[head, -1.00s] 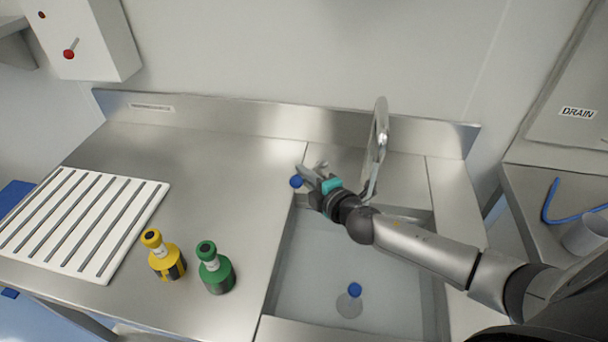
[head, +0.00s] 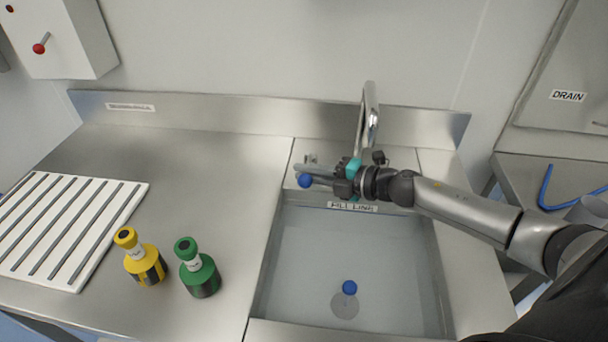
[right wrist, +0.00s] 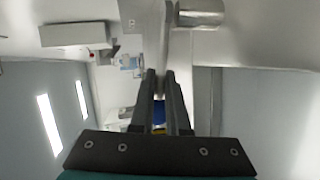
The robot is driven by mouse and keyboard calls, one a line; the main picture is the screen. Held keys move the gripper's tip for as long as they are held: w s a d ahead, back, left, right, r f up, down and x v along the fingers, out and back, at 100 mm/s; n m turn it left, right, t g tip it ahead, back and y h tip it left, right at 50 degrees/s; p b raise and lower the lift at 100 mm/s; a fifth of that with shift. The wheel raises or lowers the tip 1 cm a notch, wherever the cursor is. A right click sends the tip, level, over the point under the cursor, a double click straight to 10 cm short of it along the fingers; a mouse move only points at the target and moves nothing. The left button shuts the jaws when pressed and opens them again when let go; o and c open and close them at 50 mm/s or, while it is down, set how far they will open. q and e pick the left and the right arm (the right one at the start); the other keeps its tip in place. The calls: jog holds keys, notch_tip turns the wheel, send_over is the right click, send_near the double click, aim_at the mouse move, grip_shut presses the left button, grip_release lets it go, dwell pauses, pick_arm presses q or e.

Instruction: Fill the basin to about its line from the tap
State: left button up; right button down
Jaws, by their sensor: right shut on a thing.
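The steel basin (head: 262,270) is sunk in the counter, with a "FILL LINE" label (head: 352,207) on its far wall. It looks to hold clear, pale water, but its exact level against the line is hard to tell. A blue-topped plug (head: 349,288) is on its floor. The tap's spout (head: 369,112) rises behind the basin. My right gripper (head: 318,176) is shut at the tap's blue knob (head: 305,181), above the basin's far left corner. Blue shows between the fingers in the right wrist view (right wrist: 158,112). Any stream is hidden. My left gripper is not in view.
A yellow bottle (head: 146,262) and a green bottle (head: 200,278) stand on the counter left of the basin. A white slatted rack (head: 70,225) lies farther left. A "DRAIN" panel (head: 568,96) and blue hose (head: 545,188) are at the right.

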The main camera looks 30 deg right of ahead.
dwell(0.3)
jog(key=c, duration=0.9)
grip_release()
jog(key=shift+s+d, duration=0.15)
jog(key=p+v, duration=0.3)
jog(key=v, duration=1.2)
jog(key=shift+d, duration=0.1)
jog(key=shift+f, duration=0.1)
